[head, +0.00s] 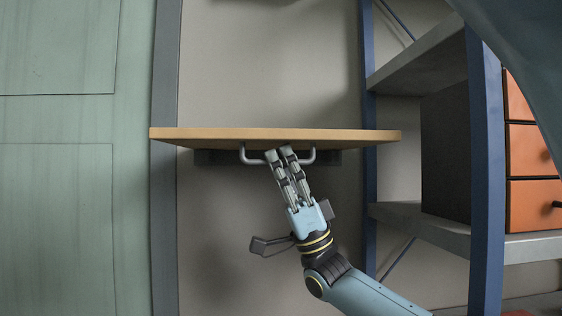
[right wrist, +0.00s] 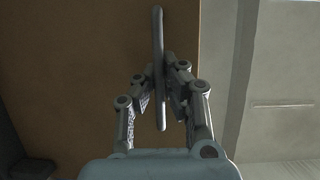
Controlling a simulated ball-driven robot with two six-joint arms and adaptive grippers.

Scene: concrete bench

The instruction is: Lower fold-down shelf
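The fold-down shelf (head: 215,134) is a light wooden board that stands out level from the wall, seen almost edge-on in the head view. A grey bar handle (head: 248,156) hangs at its underside. My right gripper (head: 280,156) reaches up from below, its two fingers close together at the middle of the bar. In the right wrist view, the handle (right wrist: 159,30) runs between the fingers of the right gripper (right wrist: 158,78), which are closed in on it. The brown board (right wrist: 85,60) fills the background there. My left gripper is out of view.
A rack with a blue post (head: 486,180), grey shelves, a dark box (head: 446,155) and orange drawers (head: 535,150) stands to the right. A green panelled door or cabinet (head: 60,200) is at the left. The wall (head: 215,240) below the shelf is bare.

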